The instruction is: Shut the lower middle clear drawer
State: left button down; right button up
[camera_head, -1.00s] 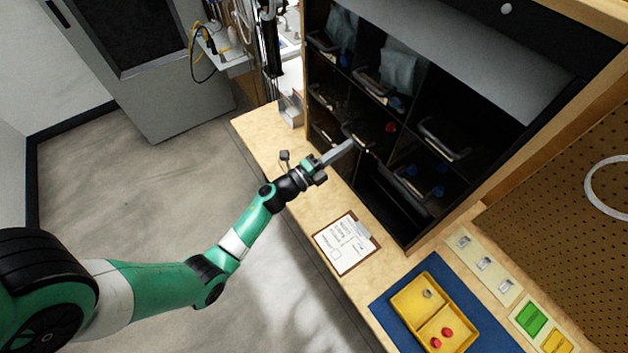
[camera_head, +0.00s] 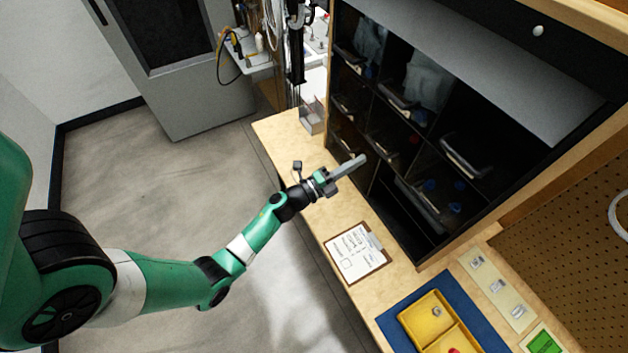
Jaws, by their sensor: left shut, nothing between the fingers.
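A dark cabinet (camera_head: 486,218) holds several clear drawers in tilted rows. A clear drawer (camera_head: 384,146) in the lower middle part has a pale front edge; I cannot tell whether it is fully in. My left gripper (camera_head: 360,161) is shut and empty in front of the cabinet, with its fingers pointing toward the lower drawers. The fingertips appear a little apart from that drawer's front. My right gripper is not in view.
A clipboard (camera_head: 352,247) lies on the wooden worktop (camera_head: 283,130). A yellow tray (camera_head: 410,318) sits on a blue mat (camera_head: 390,313) at the lower right. Another clear drawer (camera_head: 420,200) is to the right. Open floor lies at the left.

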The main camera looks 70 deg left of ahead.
pick_arm(q)
jog(key=v, duration=1)
jog(key=shift+s+p, duration=0.2)
jog(key=shift+p, duration=0.2)
jog(key=shift+f, duration=0.1)
